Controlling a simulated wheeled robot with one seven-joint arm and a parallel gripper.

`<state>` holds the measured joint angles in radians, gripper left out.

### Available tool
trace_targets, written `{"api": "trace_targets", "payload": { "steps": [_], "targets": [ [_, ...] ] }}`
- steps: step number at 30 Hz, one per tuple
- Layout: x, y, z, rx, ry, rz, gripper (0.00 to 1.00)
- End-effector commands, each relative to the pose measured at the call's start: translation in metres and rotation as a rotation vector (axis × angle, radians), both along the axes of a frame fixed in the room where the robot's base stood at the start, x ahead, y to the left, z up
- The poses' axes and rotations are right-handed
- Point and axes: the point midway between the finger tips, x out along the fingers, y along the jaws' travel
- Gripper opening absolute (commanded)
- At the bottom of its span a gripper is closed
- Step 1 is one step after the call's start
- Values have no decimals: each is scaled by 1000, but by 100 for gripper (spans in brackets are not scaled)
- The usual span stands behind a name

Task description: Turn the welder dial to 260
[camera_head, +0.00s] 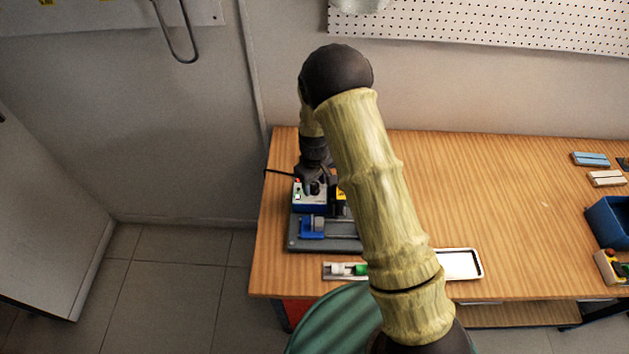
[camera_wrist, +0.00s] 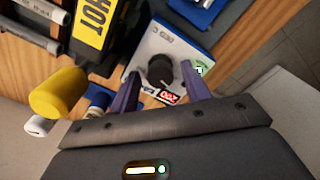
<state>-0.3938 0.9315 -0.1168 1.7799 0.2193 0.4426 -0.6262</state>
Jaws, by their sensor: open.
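The welder is a small box with a white panel and blue sides (camera_head: 309,201) at the left end of the bench. Its black round dial (camera_wrist: 160,70) stands on the white panel in the wrist view. A red label with white digits (camera_wrist: 166,97) lies just below the dial, partly cut off by my gripper, and I cannot read the dial's setting. My gripper (camera_wrist: 158,88) is open, with one purple finger on each side of the dial. I cannot tell whether the fingers touch it. In the head view my arm hides part of the welder.
A grey base with a blue clamp (camera_head: 312,228) sits in front of the welder. A white tray (camera_head: 478,265) lies at the bench's front edge. The bench middle is clear.

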Motion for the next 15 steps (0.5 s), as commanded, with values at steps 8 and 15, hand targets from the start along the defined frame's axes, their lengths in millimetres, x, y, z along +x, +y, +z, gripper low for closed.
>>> {"api": "trace_targets", "payload": {
  "steps": [8,15],
  "targets": [
    [0,0,0,0,0,0,22],
    [0,0,0,0,0,-2,4]
  ]
}}
